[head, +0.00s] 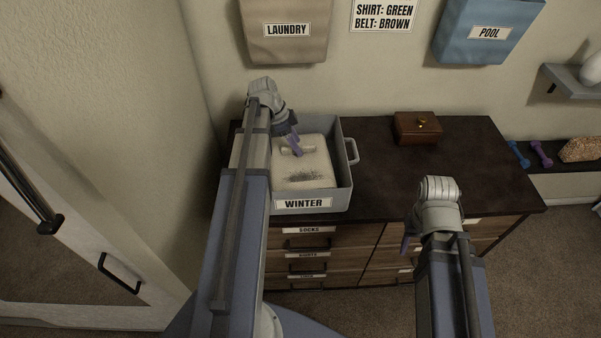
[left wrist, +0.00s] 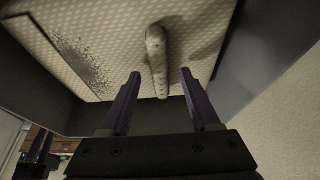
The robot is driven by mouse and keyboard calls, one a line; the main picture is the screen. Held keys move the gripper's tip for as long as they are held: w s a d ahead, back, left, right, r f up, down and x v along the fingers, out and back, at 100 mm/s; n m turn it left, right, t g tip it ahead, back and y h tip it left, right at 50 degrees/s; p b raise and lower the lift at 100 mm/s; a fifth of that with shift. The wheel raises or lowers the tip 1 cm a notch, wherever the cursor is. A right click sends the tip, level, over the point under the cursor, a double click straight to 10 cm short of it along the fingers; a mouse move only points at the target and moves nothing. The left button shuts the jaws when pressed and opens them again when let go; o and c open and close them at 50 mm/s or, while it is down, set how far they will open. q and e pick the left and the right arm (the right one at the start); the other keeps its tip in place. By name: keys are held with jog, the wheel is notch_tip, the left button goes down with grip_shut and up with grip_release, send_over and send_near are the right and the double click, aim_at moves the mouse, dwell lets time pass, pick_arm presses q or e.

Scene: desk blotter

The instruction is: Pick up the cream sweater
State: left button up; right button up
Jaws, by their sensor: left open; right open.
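The cream sweater (head: 312,172) lies folded flat in the grey bin labelled WINTER (head: 346,198) on the dresser. It has a dark speckled patch and a raised cream roll (head: 298,150) on top. My left gripper (head: 294,146) is over the bin at this roll, open. In the left wrist view the two fingers of my left gripper (left wrist: 160,71) stand apart, with the end of the roll (left wrist: 157,60) between or just beyond their tips; I cannot tell whether they touch. The sweater (left wrist: 110,40) fills the upper part there. My right gripper (head: 406,243) is open in front of the dresser, partly hidden by its wrist.
The bin's walls surround the sweater closely. A small brown wooden box (head: 418,128) sits on the dresser (head: 470,165), whose right part is otherwise clear. LAUNDRY (head: 287,45) and POOL (head: 487,45) bags hang on the wall. A white door (head: 75,240) is at left.

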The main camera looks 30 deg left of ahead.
pick_arm(q)
jog(key=shift+w+d+f, duration=0.1)
jog(key=shift+f, duration=0.25)
jog(key=shift+r, duration=0.1)
jog(key=shift+c, duration=0.4)
grip_shut()
dwell(0.7)
